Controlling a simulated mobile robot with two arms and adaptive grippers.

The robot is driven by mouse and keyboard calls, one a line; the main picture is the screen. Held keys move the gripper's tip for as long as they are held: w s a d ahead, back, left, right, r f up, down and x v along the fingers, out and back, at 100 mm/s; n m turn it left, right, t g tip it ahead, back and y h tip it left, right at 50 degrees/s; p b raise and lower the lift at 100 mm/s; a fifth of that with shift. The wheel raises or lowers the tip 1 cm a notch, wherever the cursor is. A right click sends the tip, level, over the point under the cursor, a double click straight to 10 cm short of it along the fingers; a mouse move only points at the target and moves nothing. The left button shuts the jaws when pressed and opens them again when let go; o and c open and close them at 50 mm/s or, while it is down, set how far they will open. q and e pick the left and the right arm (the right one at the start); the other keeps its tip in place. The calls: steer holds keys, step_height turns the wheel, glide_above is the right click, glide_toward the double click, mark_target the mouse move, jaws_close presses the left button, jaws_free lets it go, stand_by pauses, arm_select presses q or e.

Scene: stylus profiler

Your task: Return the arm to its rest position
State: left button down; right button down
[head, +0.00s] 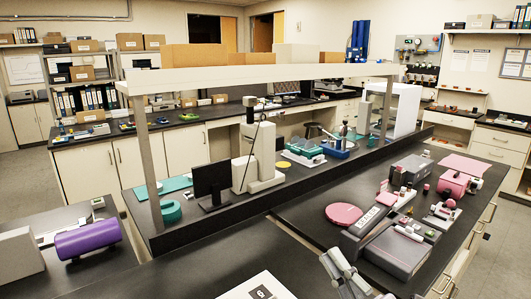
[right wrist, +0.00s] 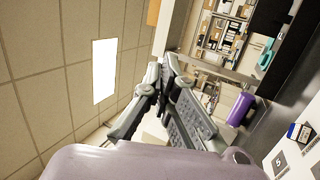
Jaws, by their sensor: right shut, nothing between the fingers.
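My right gripper (head: 333,264) shows at the bottom of the head view, in front of the near edge of the dark bench. In the right wrist view the gripper (right wrist: 164,70) is tilted, with its fingers together and nothing between them. It appears apart from everything around it. A grey bench instrument (head: 398,250) with a dark top lies to its right in the head view. My left gripper is in neither view.
A pink disc (head: 343,214) and a pink device (head: 453,184) stand on the bench (head: 290,210). A purple cylinder (head: 88,238) lies on the left bench and also shows in the right wrist view (right wrist: 240,108). A raised shelf (head: 250,76) spans the middle bench.

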steer(key=d+f+m+h, duration=0.7)
steer(key=d+m+h, duration=0.4)
steer(key=m+h, duration=0.35)
steer(key=s+d+f+m+g+h, duration=0.25)
steer(key=f+m+g, duration=0.25)
steer(key=f, duration=0.4)
steer(key=s+a+f+m+g+y, duration=0.1)
steer(key=s+a+f+g+y, duration=0.2)
steer(key=s+f+g, duration=0.5)
steer(key=s+a+f+m+g+y, duration=0.1)
steer(key=s+a+f+g+y, duration=0.15)
steer(key=s+f, duration=0.85)
step_height(320, 180, down, 27)
steer(key=s+g+b, duration=0.2)
steer(key=s+b, duration=0.1)
steer(key=s+d+f+g+b, duration=0.1)
steer(key=s+d+f, duration=0.1)
steer(key=s+f, duration=1.4)
steer(key=shift+s+d+f+n+b, duration=0.2)
steer(key=shift+d+f+n+b, duration=0.15)
steer(key=shift+f, duration=0.4)
